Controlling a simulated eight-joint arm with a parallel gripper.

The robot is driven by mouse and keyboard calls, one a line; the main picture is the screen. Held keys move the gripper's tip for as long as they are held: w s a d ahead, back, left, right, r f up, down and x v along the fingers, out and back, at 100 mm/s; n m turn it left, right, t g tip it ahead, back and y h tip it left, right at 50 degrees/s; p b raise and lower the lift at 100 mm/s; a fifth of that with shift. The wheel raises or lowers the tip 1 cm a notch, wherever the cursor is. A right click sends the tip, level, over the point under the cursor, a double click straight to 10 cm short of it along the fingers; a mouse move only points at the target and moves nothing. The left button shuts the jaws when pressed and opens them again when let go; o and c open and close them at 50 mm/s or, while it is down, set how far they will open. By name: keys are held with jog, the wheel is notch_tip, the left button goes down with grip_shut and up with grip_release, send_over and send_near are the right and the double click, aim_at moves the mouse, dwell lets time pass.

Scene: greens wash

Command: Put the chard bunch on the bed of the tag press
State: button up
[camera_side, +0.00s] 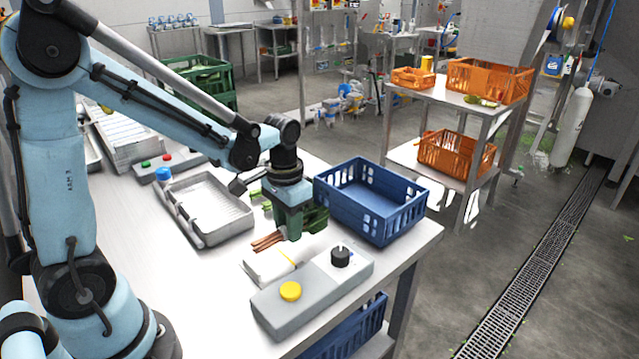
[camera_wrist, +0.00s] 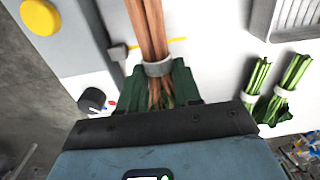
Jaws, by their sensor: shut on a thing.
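My gripper (camera_side: 290,228) points down over the table and is shut on the chard bunch (camera_side: 268,242). In the wrist view the bunch's reddish-brown stems (camera_wrist: 148,30) stick out away from my gripper (camera_wrist: 158,88), with a pale band (camera_wrist: 158,68) around them between the green fingers. Its leaves are mostly hidden by the fingers. The tag press (camera_side: 310,292) is a grey box with a yellow button and a black knob. Its white bed (camera_side: 262,268) lies just in front of the stem ends in the side view. I cannot tell whether the stems touch it.
A blue crate (camera_side: 402,222) stands right behind my gripper, close to the press. A metal tray (camera_side: 212,212) lies to the left. Two green bunches (camera_wrist: 258,76) (camera_wrist: 291,76) lie on the table beside my gripper. The table's edge is near the press.

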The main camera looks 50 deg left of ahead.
jog(key=shift+f, duration=1.95)
jog(key=shift+f, duration=0.1)
jog(key=o, duration=1.1)
jog(key=shift+c, duration=0.2)
notch_tip(320, 180, up, 12)
jog(key=shift+f, duration=0.15)
jog(key=shift+r, duration=0.3)
jog(key=s+d+t, duration=0.4)
jog(key=t, duration=0.3)
jog(key=shift+s+r, duration=0.2)
jog(key=shift+s, duration=0.2)
